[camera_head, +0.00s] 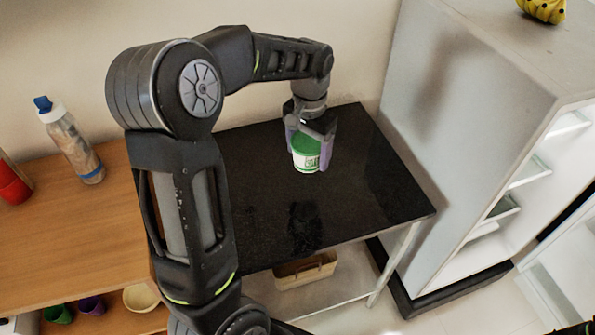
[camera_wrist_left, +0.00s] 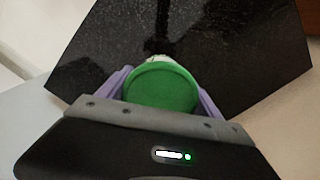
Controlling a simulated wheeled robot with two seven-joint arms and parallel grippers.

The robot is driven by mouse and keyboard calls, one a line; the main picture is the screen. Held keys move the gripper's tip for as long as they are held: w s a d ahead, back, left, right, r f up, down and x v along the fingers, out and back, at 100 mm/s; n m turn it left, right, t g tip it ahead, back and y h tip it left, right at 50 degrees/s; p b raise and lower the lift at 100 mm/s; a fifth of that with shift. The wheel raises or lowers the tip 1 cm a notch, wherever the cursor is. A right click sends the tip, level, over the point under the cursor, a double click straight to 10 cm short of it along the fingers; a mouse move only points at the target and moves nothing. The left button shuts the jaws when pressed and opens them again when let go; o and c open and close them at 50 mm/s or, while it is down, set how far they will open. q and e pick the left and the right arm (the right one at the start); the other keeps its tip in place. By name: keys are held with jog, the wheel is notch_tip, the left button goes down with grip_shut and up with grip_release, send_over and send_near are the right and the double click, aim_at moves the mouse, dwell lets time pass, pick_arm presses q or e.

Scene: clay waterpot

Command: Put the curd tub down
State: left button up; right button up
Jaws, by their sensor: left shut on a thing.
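The curd tub (camera_head: 306,160) is a small white tub with a green lid and green print on its side. My left gripper (camera_head: 308,150) is shut on the curd tub and holds it from above, upright, over the black table (camera_head: 260,215). I cannot tell whether the tub's base touches the table top. In the left wrist view the green lid (camera_wrist_left: 160,88) sits between the purple fingers, with the black table (camera_wrist_left: 235,50) behind it. My right gripper is not in view.
A white fridge (camera_head: 465,120) with its door open stands right of the table, with bananas (camera_head: 543,10) on top. A wooden shelf (camera_head: 75,235) at left holds a bottle (camera_head: 72,142) and a red container (camera_head: 12,182). The black table is bare around the tub. A basket (camera_head: 306,270) sits underneath.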

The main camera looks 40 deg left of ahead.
pick_arm(q)
jog(key=shift+a+f, duration=0.1)
jog(key=shift+f, duration=0.1)
send_over(306, 188)
notch_tip(306, 188, down, 6)
jog(key=shift+r+p, duration=0.1)
jog(key=shift+p, duration=0.25)
jog(key=shift+f, duration=1.9)
jog(key=shift+f, duration=0.2)
jog(key=o, duration=1.8)
jog(key=shift+o, duration=0.2)
jog(key=shift+r, duration=0.1)
